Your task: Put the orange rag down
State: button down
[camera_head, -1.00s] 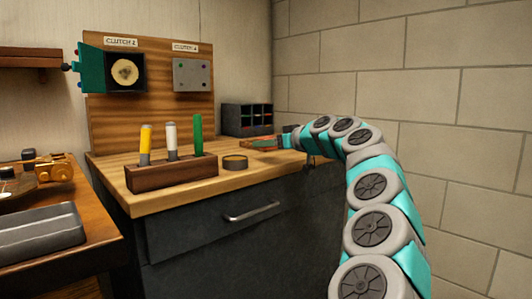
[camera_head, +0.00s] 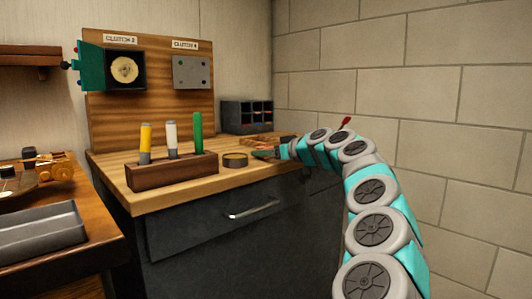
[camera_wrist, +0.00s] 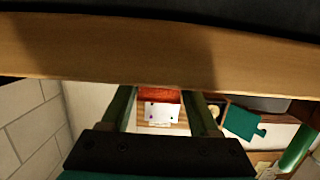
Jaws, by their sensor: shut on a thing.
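My gripper is shut on the rag. Most of the rag is hidden, and I cannot tell whether it touches the bench top (camera_head: 190,195).
A dark compartment box (camera_head: 246,116) is at the back. A red-tipped item (camera_head: 346,121) shows above my arm. A grey tray (camera_head: 40,235) lies at lower left.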

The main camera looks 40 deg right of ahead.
jog(key=shift+f, duration=0.15)
jog(key=shift+c, duration=0.7)
grip_release()
jog(key=shift+r, duration=0.2)
jog(key=a+b+v, duration=0.1)
jog(key=v, duration=1.1)
jog(key=shift+d+b, duration=0.3)
jog(key=shift+d, duration=0.2)
